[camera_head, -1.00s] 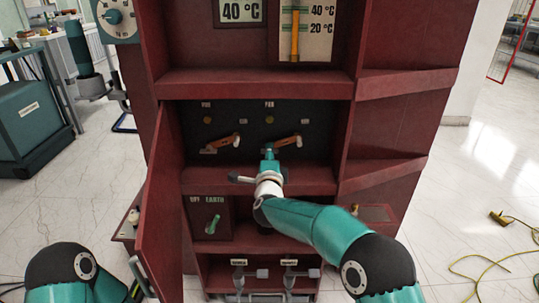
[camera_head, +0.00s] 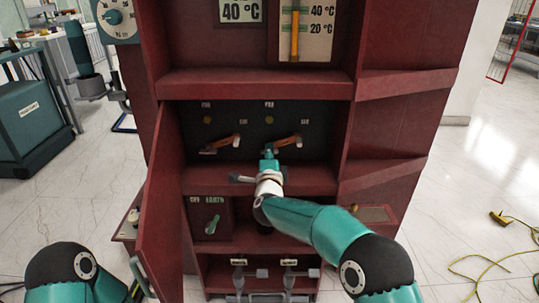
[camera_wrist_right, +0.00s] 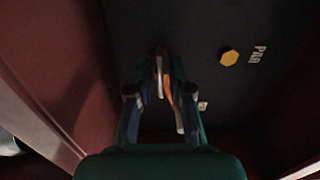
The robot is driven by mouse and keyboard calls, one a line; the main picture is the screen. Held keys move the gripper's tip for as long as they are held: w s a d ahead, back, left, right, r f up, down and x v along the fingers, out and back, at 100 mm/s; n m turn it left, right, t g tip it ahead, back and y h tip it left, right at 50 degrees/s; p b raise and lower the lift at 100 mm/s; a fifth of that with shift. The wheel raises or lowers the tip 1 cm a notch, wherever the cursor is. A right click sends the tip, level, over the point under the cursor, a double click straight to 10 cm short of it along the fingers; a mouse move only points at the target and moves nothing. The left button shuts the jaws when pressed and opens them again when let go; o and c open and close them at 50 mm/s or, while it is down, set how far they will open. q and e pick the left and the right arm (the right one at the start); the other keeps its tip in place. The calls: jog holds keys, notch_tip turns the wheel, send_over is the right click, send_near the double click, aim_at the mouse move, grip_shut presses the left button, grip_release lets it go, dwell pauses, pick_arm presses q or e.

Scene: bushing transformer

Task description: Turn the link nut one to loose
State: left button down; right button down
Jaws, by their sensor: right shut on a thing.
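The open cabinet has two orange-handled levers in its dark recess, the left one (camera_head: 221,144) and the right one (camera_head: 287,141). My right gripper (camera_head: 268,154) reaches into the recess at the right lever. In the right wrist view the gripper (camera_wrist_right: 165,88) is shut on the right lever (camera_wrist_right: 167,84), whose orange part shows between the fingers. A yellow hexagonal piece (camera_wrist_right: 229,57) beside a label is on the panel. I cannot read which part is named link nut one. My left gripper is out of view; only my left arm shows.
The red cabinet door (camera_head: 165,215) stands open at the left. An earth switch (camera_head: 213,224) sits below the recess, and two grey handles (camera_head: 238,275) (camera_head: 290,274) are under it. A shelf edge (camera_head: 255,88) lies above the recess. A yellow cable lies on the right floor.

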jog(key=shift+f+n, duration=0.2)
jog(key=shift+n, duration=0.1)
jog(key=n+p, duration=0.1)
jog(key=n, duration=0.2)
jog(key=shift+n, duration=0.4)
jog(key=n+p, duration=0.2)
jog(key=n, duration=0.2)
jog(key=n+p, duration=0.2)
jog(key=n, duration=0.3)
jog(key=shift+f, duration=0.1)
jog(key=shift+s+f+n+p, duration=0.1)
jog(key=shift+n+p, duration=0.65)
jog(key=shift+n, duration=1.25)
jog(key=c, duration=1.3)
grip_release()
jog(key=shift+r, duration=0.2)
